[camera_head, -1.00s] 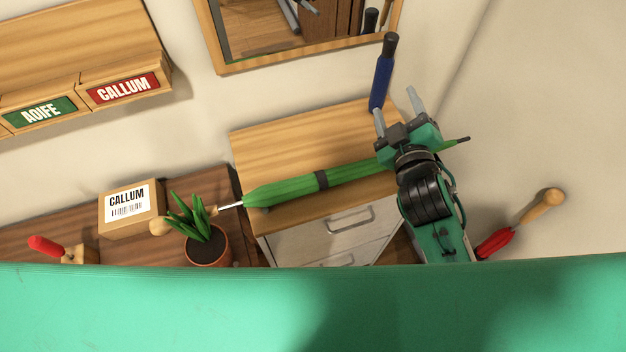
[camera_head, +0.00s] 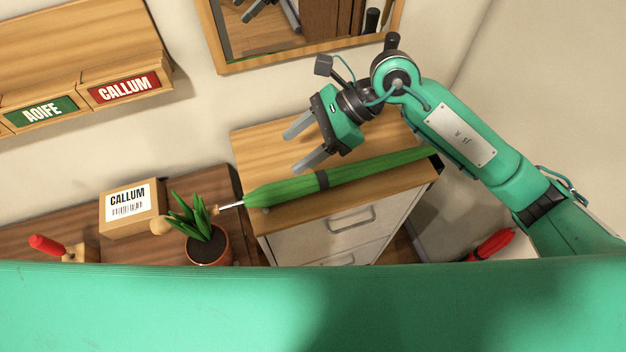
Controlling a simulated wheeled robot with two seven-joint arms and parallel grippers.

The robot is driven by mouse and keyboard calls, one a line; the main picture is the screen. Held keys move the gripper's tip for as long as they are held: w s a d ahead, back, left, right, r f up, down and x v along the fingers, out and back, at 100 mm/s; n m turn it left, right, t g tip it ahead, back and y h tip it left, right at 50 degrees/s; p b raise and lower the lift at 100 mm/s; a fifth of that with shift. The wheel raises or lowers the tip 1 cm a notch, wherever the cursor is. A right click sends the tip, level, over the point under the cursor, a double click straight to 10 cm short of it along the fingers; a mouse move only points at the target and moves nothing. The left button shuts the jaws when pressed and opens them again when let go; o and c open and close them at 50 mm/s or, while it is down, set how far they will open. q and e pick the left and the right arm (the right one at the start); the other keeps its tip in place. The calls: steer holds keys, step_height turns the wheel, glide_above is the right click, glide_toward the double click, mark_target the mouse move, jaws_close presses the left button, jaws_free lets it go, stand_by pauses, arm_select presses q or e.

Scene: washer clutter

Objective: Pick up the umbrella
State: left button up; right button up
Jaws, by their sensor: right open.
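A closed green umbrella (camera_head: 285,190) with a dark band lies across the front of a wooden-topped cabinet (camera_head: 262,140). Its thin shaft and wooden handle (camera_head: 160,226) stick out to the left, near the potted plant. Its right end passes behind my right arm. My right gripper (camera_head: 299,150) is open and empty. In the picture its two grey fingers point left and down, just above the umbrella's middle, apart from it as far as I can tell. My left gripper is not in view.
A potted plant (camera_head: 208,245) and a CALLUM box (camera_head: 131,207) stand on the lower brown surface at left. A mirror (camera_head: 225,65) hangs behind. Another red item (camera_head: 492,243) is at lower right.

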steer(key=w+d+f+n+t+h, duration=0.1)
steer(key=w+d+f+t+h, duration=0.2)
steer(key=d+h, duration=0.35)
steer(key=g+p, duration=0.1)
steer(key=p, duration=0.2)
glide_above(315, 178)
steer(key=d, duration=0.2)
steer(key=shift+y, duration=0.35)
steer(key=f, duration=0.8)
steer(key=shift+w, duration=0.3)
steer(key=shift+a+f+p, duration=0.2)
steer(key=shift+f+p, duration=0.15)
steer(key=shift+p, duration=0.1)
steer(key=p+x, duration=0.2)
steer(key=x, duration=0.1)
steer(key=shift+s+a+f, duration=0.1)
steer(key=shift+s+f, duration=0.1)
steer(key=shift+f, duration=0.15)
steer(key=shift+a+f, duration=0.1)
steer(key=shift+f, duration=0.35)
steer(key=shift+c, duration=0.4)
steer(key=shift+w, duration=0.1)
steer(key=c, duration=1)
